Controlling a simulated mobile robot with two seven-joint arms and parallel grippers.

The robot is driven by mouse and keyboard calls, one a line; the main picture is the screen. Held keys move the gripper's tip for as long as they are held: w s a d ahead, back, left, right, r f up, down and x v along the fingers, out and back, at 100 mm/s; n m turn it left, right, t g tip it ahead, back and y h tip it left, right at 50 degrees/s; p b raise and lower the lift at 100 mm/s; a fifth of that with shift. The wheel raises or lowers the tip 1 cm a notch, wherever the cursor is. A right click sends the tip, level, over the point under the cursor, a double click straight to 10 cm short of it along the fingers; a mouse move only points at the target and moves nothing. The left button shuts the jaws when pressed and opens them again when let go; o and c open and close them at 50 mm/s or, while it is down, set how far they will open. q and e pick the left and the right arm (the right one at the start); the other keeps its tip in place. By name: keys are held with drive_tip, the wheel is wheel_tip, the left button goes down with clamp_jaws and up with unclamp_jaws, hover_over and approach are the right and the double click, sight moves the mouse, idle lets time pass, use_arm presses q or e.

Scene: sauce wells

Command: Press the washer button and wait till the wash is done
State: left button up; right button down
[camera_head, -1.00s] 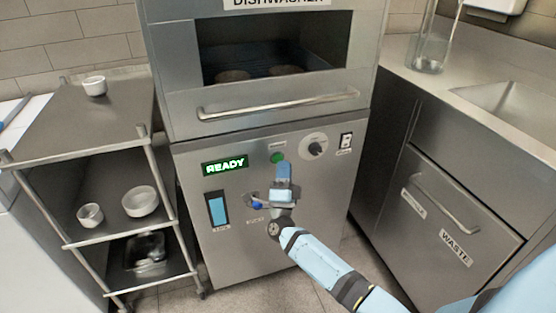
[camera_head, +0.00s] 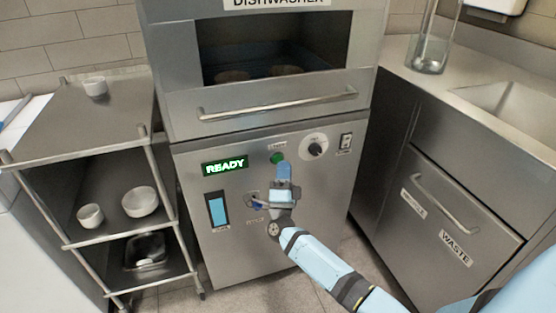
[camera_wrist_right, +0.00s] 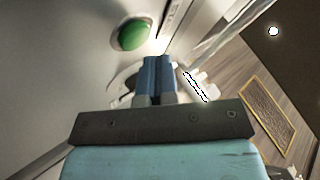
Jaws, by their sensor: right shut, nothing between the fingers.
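The dishwasher (camera_head: 250,137) stands in the middle of the head view, with two bowls dimly visible behind its window. Its display (camera_head: 225,166) reads READY in green. The round green washer button (camera_head: 277,157) is on the front panel. It also shows in the right wrist view (camera_wrist_right: 132,34). My right gripper (camera_head: 284,168) is shut and empty, with its blue fingertips just below the button in the head view. In the right wrist view the fingertips (camera_wrist_right: 159,62) appear apart from the button. My left gripper is out of view.
A metal rack (camera_head: 108,142) with small white bowls stands at the left. A counter with a sink (camera_head: 515,108) and a glass container (camera_head: 430,45) is at the right, above a drawer labelled WASTE (camera_head: 470,205). A dial (camera_head: 316,148) sits right of the button.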

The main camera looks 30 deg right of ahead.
idle(0.7)
drive_tip(key=shift+w+d, duration=0.1)
drive_tip(key=shift+w, duration=0.35)
drive_tip(key=shift+w+d+b, duration=0.1)
drive_tip(key=shift+w+b, duration=0.3)
drive_tip(key=shift+b, duration=0.05)
idle(0.5)
drive_tip(key=shift+s, duration=0.1)
drive_tip(key=shift+s+a+p, duration=0.2)
drive_tip(key=shift+s+p, duration=0.25)
drive_tip(key=shift+s, duration=0.3)
drive_tip(key=shift+s, duration=0.1)
drive_tip(key=s+p, duration=0.1)
drive_tip(key=s, duration=0.1)
drive_tip(key=s+a+p, duration=0.1)
drive_tip(key=s, duration=0.1)
drive_tip(key=shift+s+a, duration=0.1)
drive_tip(key=shift+s, duration=0.25)
